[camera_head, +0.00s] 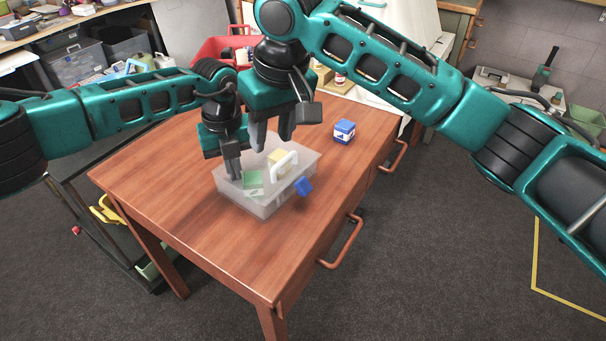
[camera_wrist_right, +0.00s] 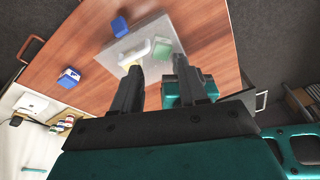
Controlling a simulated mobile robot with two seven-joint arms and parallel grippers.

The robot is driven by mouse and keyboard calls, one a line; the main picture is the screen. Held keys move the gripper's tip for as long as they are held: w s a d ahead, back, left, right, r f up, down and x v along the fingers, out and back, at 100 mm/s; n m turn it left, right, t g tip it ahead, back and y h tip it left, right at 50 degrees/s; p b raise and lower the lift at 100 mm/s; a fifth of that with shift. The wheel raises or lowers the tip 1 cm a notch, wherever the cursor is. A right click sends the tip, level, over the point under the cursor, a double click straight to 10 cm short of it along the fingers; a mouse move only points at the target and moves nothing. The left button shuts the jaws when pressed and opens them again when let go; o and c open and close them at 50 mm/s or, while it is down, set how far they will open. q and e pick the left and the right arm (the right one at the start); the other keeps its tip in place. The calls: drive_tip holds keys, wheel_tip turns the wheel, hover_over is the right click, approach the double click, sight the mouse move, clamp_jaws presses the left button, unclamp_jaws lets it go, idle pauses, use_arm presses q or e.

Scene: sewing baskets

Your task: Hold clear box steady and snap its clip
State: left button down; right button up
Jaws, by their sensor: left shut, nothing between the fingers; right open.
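The clear box (camera_head: 265,209) stands on the wooden table, holding a green block (camera_head: 252,180) and a yellow block (camera_head: 277,157). A white handle (camera_head: 285,163) rises over it. The blue clip (camera_head: 303,186) sticks out at its right wall; it also shows at the box edge in the right wrist view (camera_wrist_right: 120,27). My left gripper (camera_head: 233,172) is shut and empty, its fingertips at the box's left side; I cannot tell whether they touch it. My right gripper (camera_head: 271,138) is open above the box's far side; its fingers also show in the right wrist view (camera_wrist_right: 156,68).
A blue-and-white small box (camera_head: 344,132) stands on the table (camera_head: 190,205) to the right of the clear box. A red bin (camera_head: 222,48) is behind the table. The near part of the table is clear. Curved handles (camera_head: 343,243) stick out from its right side.

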drive_tip(key=shift+o, duration=0.8)
drive_tip(key=f+y, duration=0.1)
drive_tip(key=f, duration=0.1)
drive_tip(key=f+n+y, duration=0.1)
drive_tip(key=f+y, duration=0.2)
drive_tip(key=shift+s+a+f+n, duration=0.25)
drive_tip(key=shift+s+f+n, duration=0.1)
drive_tip(key=shift+f+n, duration=0.05)
drive_tip(key=n+t+y, duration=0.2)
drive_tip(key=t+y, duration=0.2)
drive_tip(key=t, duration=0.3)
approach(307, 188)
drive_tip(key=shift+x, duration=4.35)
drive_tip(key=c, duration=0.7)
